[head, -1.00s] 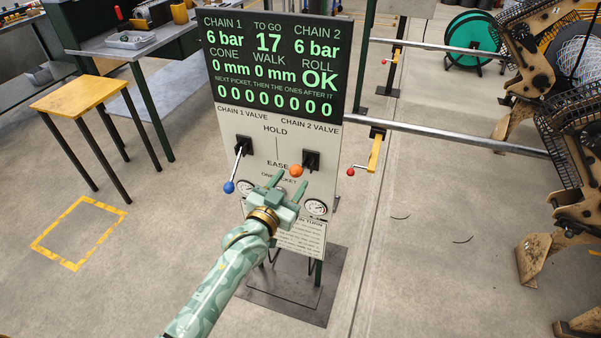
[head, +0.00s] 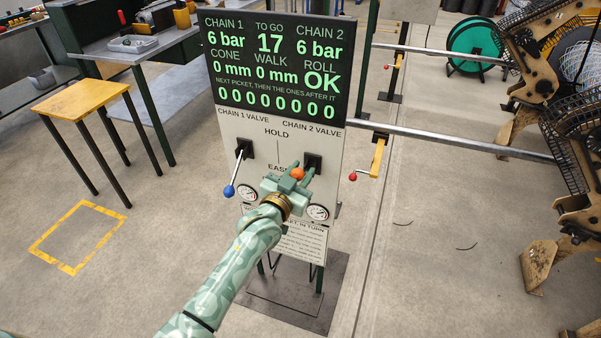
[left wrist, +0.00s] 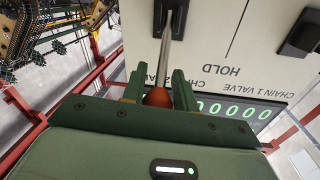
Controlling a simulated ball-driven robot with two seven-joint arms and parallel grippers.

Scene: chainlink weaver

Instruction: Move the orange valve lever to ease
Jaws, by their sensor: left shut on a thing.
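The orange valve lever (head: 297,173) is on the right side of the white valve panel (head: 262,150), under the Chain 2 Valve label. In the head view its knob shows between the fingers of my left gripper (head: 299,171). In the left wrist view the orange knob (left wrist: 158,97) sits between the two green fingers (left wrist: 157,90), with the metal rod running up to its black mount (left wrist: 171,15). My left gripper is shut on the knob. The Ease label is partly hidden behind the gripper. My right gripper is not in view.
A blue-knobbed lever (head: 229,190) hangs on the panel's left side, near a gauge (head: 247,192). Another gauge (head: 317,212) is below the orange lever. A red-knobbed yellow handle (head: 375,160) stands out right of the panel. A yellow-topped stool (head: 82,100) stands at left.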

